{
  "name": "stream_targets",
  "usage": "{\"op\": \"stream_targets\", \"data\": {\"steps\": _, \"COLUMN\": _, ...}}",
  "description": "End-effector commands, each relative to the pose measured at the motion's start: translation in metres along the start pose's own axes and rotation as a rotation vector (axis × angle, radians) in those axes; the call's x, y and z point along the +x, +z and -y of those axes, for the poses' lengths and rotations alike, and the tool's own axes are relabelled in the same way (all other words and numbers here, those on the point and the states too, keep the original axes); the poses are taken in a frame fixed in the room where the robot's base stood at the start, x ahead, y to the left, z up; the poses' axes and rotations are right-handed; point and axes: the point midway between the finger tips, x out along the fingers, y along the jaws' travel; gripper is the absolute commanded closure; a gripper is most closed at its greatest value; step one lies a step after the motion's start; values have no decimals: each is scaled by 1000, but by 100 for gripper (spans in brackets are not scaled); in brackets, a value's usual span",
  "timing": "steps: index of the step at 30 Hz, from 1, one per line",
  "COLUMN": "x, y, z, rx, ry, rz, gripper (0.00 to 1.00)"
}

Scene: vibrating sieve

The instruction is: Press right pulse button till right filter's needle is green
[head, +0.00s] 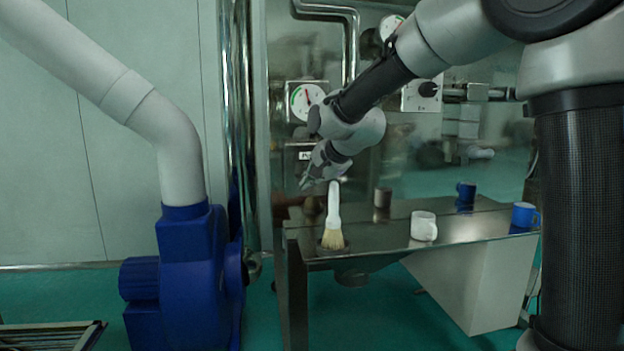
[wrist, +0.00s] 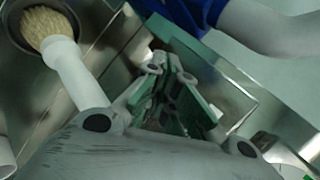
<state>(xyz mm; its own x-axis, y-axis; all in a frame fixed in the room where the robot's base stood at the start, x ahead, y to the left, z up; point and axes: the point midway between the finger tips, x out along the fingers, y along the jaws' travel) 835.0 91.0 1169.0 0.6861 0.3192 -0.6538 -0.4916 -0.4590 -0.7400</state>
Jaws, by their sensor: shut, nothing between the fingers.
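A round gauge (head: 305,100) with a green and red dial sits on the steel panel, left of my forearm. Its needle is too small to read surely. My gripper (head: 308,183) is shut and empty in front of the panel, just below the plate. No pulse button shows clearly; my gripper may hide it. In the wrist view my green-padded fingers (wrist: 177,75) are together.
A white-handled brush (head: 333,215) stands in a holder on the steel table (head: 385,250), just below my gripper; it also shows in the wrist view (wrist: 65,55). A white mug (head: 423,226), blue mugs (head: 524,215) and a knob box (head: 424,94) are to the right. A blue blower (head: 190,270) stands left.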

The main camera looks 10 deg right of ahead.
Motion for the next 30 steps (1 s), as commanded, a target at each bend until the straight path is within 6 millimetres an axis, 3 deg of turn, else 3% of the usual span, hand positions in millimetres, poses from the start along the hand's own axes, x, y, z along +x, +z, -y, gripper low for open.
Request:
{"op": "stream_targets", "data": {"steps": 7, "x": -3, "y": 2, "z": -2, "rx": 1, "ry": 0, "rz": 0, "gripper": 100}}
{"op": "stream_targets", "data": {"steps": 21, "x": -33, "y": 24, "z": -24, "rx": 0, "ry": 1, "rz": 0, "gripper": 100}}
{"op": "stream_targets", "data": {"steps": 30, "x": -35, "y": 25, "z": -25, "rx": 0, "ry": 0, "rz": 0, "gripper": 100}}
